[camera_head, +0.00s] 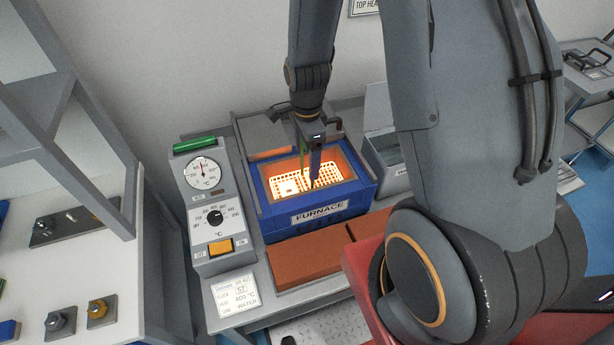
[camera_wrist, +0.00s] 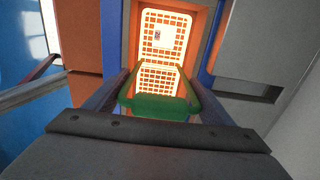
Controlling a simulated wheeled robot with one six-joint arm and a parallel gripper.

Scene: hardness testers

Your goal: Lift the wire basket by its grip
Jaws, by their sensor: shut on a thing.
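The wire basket (camera_head: 291,187) glows orange-white inside the blue furnace (camera_head: 318,218). In the wrist view the basket (camera_wrist: 161,82) shows a bright mesh floor and a small pale piece (camera_wrist: 163,35) lying in its far part. Its green grip (camera_wrist: 160,105) rises toward my wrist camera. My gripper (camera_head: 312,180) points down into the open furnace from above. In the wrist view its two fingers stand on either side of the green grip and are shut on it. I cannot tell whether the basket touches the furnace floor.
A control panel (camera_head: 208,205) with a dial, a knob and an orange switch stands left of the furnace. Reddish bricks (camera_head: 305,262) lie in front of it. A grey open-topped tank (camera_head: 388,160) stands close on the right. A white shelf unit is at far left.

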